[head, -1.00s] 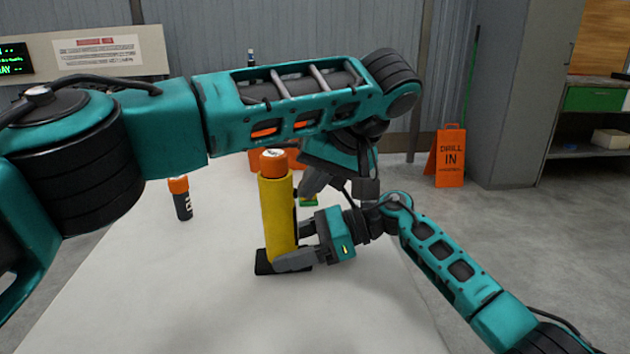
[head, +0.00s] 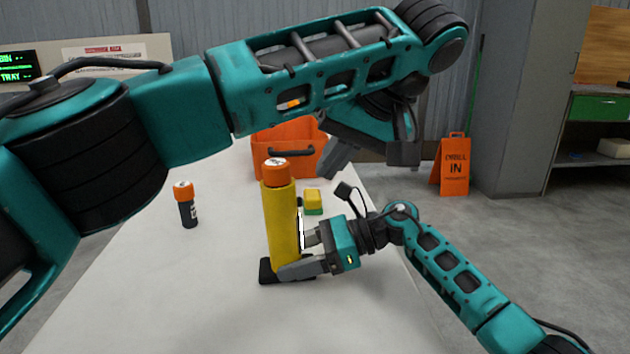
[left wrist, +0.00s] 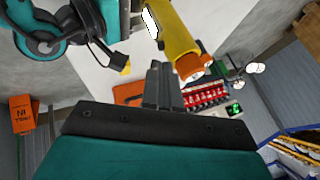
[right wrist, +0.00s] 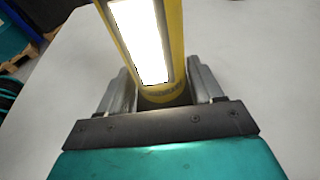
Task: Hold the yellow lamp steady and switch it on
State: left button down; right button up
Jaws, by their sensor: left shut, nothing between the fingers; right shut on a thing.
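The yellow lamp (head: 280,225) stands upright on the white table, with an orange cap and a black foot. Its side panel glows bright white; the lit panel fills much of the right wrist view (right wrist: 145,40). My right gripper (head: 301,252) is shut around the lamp's lower part, one finger on each side. My left gripper (head: 334,158) is shut and empty, above and beyond the lamp to its right, apart from it. Its closed fingers (left wrist: 163,80) show in the left wrist view beside the lamp's orange-capped end (left wrist: 193,67).
An orange bin (head: 258,160) with a dark handle stands behind the lamp. A small yellow-and-green block (head: 313,198) sits behind my right gripper. A black cylinder with an orange cap (head: 187,212) stands left. An orange sign (head: 453,165) is on the floor. The table's front is clear.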

jog(key=shift+f, duration=0.1)
pick_arm(q)
jog(key=shift+v, duration=1.25)
pick_arm(e)
jog(key=o, duration=1)
jog(key=shift+o, duration=0.2)
